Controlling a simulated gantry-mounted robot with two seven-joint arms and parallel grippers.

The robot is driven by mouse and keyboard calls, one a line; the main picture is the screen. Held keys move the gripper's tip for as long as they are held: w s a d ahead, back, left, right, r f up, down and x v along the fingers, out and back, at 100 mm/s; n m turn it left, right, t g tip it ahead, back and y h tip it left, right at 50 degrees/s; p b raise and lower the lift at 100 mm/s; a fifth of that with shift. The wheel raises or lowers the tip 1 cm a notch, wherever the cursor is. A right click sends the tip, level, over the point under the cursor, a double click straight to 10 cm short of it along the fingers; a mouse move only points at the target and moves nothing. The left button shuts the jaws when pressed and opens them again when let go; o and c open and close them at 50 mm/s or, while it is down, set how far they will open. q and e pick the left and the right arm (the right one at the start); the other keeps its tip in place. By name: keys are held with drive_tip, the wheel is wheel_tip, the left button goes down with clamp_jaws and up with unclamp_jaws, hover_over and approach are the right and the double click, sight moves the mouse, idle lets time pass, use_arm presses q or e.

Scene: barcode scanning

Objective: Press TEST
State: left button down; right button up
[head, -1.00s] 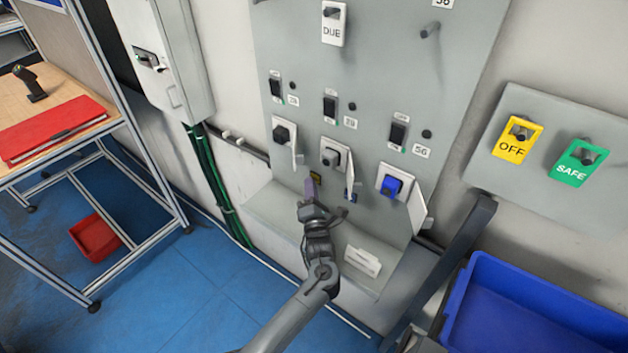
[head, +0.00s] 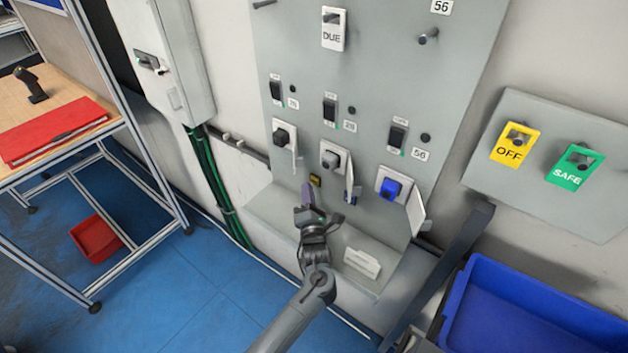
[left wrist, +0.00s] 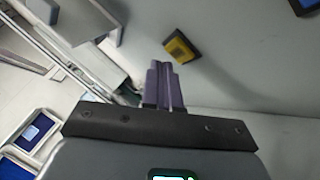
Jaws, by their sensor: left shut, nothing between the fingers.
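A small yellow button in a dark frame (head: 315,180) is on the grey panel, below and between the black and grey socket plugs. I cannot read a TEST label on it. It also shows in the left wrist view (left wrist: 181,46), just beyond and to the right of the fingertips. My left gripper (head: 309,189) is shut and empty, its purple fingers pointing up toward the panel just below the button. In the left wrist view its two fingers (left wrist: 164,66) are together, with a gap to the button. My right gripper is not in view.
The grey panel (head: 385,60) carries several switches and open-lidded sockets, including a blue plug (head: 390,188). A white block (head: 362,263) lies on the ledge below. A blue bin (head: 540,310) stands at lower right, and OFF (head: 516,145) and SAFE (head: 575,167) tags hang at right.

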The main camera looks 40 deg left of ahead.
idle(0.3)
use_arm(q)
drive_tip(key=shift+s+a+p, duration=0.1)
drive_tip(key=shift+s+p, duration=1.3)
drive_tip(key=shift+s, duration=1.1)
